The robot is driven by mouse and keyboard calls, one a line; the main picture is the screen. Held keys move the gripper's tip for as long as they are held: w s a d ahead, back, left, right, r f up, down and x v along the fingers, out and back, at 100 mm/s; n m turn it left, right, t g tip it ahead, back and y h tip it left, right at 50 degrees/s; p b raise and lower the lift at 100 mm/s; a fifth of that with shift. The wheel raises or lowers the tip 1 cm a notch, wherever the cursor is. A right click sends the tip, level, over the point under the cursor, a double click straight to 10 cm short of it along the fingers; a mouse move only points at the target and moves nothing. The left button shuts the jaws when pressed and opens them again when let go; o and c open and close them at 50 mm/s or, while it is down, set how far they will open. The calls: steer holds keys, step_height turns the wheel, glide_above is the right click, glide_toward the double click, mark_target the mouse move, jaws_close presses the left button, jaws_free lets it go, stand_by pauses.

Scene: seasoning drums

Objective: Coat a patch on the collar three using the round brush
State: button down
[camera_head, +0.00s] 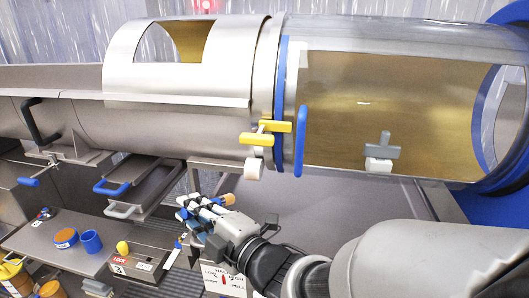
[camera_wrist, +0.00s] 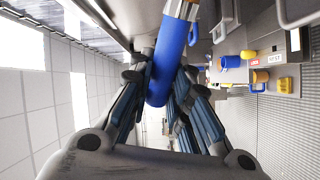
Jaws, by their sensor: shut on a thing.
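My gripper (camera_head: 203,208) is shut on the round brush below the drum. In the wrist view the brush's blue handle (camera_wrist: 164,75) lies between the fingers of my gripper (camera_wrist: 165,85), with a metal ferrule (camera_wrist: 180,10) running out of the top. In the head view the brush's tan tip (camera_head: 229,199) shows beside the fingers, apart from the drum. A metal collar (camera_head: 265,70) joins the metal section to the clear drum (camera_head: 400,90), with a blue ring (camera_head: 282,100) beside it. No number shows on it, so I cannot tell if it is collar three.
A yellow latch (camera_head: 260,138) and an upright blue handle (camera_head: 300,140) stick out near the collar. Drawers (camera_head: 150,180) project below the drum. The lower-left bench (camera_head: 40,237) holds a blue cup (camera_head: 91,241), a round tub (camera_head: 66,237) and a box marked 3 (camera_head: 135,264).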

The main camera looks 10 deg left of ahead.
steer(key=w, duration=0.7)
steer(key=shift+w+d, duration=0.35)
steer(key=shift+w, duration=0.9)
stand_by(0.5)
steer(key=d, duration=0.4)
steer(key=shift+s+d, duration=0.1)
steer(key=shift+s, duration=0.2)
steer(key=shift+w+a, duration=0.1)
steer(key=shift+a, duration=1.95)
steer(key=s, duration=0.6)
steer(key=shift+a, duration=0.3)
